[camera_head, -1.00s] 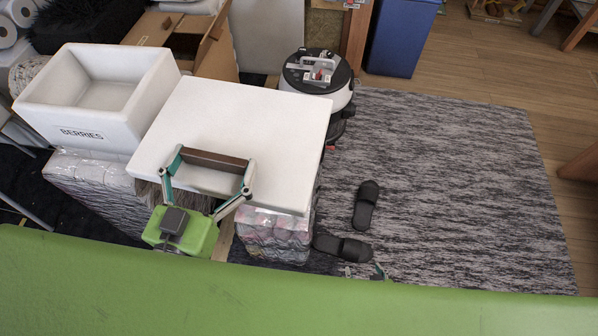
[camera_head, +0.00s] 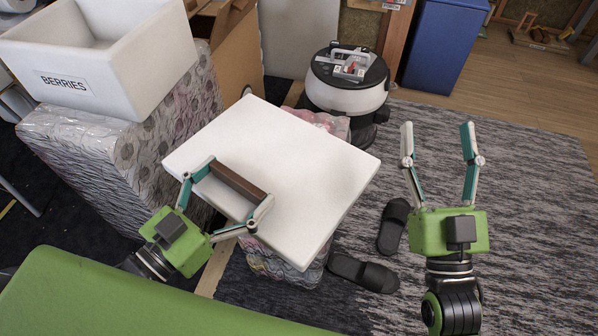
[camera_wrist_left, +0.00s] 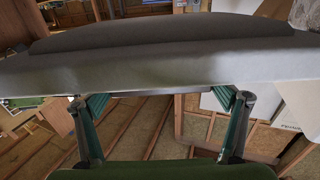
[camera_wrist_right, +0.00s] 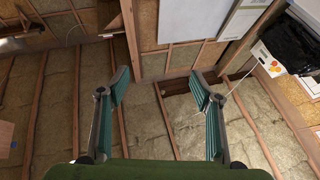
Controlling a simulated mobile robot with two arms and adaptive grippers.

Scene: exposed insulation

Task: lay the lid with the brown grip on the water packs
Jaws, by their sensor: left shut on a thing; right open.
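The white lid (camera_head: 300,165) has a brown grip (camera_head: 238,181) along its near left side. My left gripper (camera_head: 239,180) is shut on the lid at this grip, with one finger at each end. The lid is above a plastic-wrapped stack of water packs (camera_head: 285,263), whose near end shows below it and whose pinkish far end (camera_head: 327,122) shows behind it. Most of that stack is hidden, and I cannot tell whether the lid touches it. My right gripper (camera_head: 437,130) is open and empty, over the rug to the right of the lid.
A white box marked BERRIES (camera_head: 95,85) stands on another wrapped stack (camera_head: 140,130) at the left. A round robot vacuum (camera_head: 345,90) is behind the lid. A blue bin (camera_head: 445,45) stands behind.

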